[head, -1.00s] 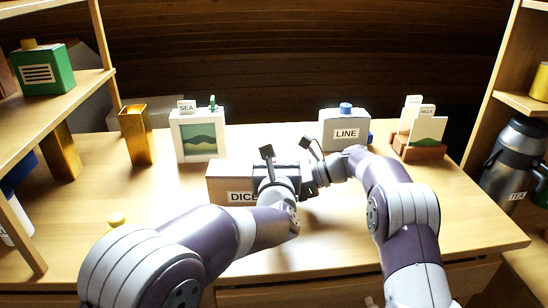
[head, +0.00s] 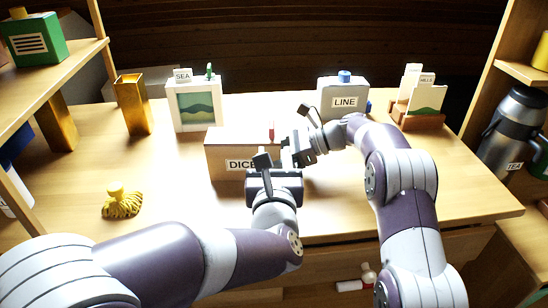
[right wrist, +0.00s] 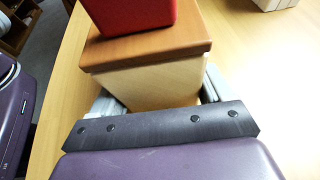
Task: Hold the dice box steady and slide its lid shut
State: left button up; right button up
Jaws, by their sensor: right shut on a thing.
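The dice box (head: 228,162), a pale wooden box labelled DICE, sits on the table in the middle of the head view. The right wrist view shows the box (right wrist: 155,85) with a brown lid (right wrist: 150,47) on top and a red block (right wrist: 135,12) on the lid. A thin red piece (head: 271,131) stands above the box in the head view. My right gripper (head: 292,150) is at the box's right end, shut on it, with one finger along each side.
A picture box labelled SEA (head: 195,105), a LINE box (head: 343,100) and a card holder (head: 418,121) stand behind. A gold vase (head: 133,105) is at left. A yellow tasselled thing (head: 121,205) lies front left. The front right of the table is clear.

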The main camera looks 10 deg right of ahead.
jog(key=o, duration=1.3)
jog(key=shift+c, duration=0.2)
